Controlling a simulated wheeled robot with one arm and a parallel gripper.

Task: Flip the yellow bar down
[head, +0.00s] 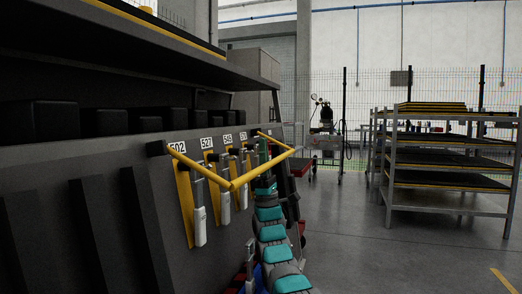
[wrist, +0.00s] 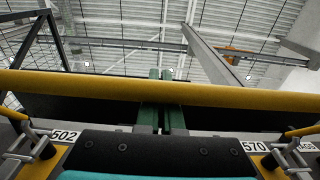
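The yellow bar (head: 262,170) is a U-shaped bar hinged on the dark panel at both ends. It sticks out from the panel, in front of a row of levers. In the wrist view the bar (wrist: 90,87) crosses the whole picture. My gripper (head: 263,146) is close to the bar on its panel side, with the fingers pointing up. In the wrist view the two green fingers of my gripper (wrist: 161,73) stand close together behind the bar, their tips showing just above it. They hold nothing. Whether they touch the bar I cannot tell.
White-handled levers (head: 200,226) on yellow plates line the panel under number labels such as 502 (head: 177,147). A dark shelf (head: 150,45) overhangs the panel. A metal rack (head: 448,205) stands at the right. The floor (head: 365,255) between is clear.

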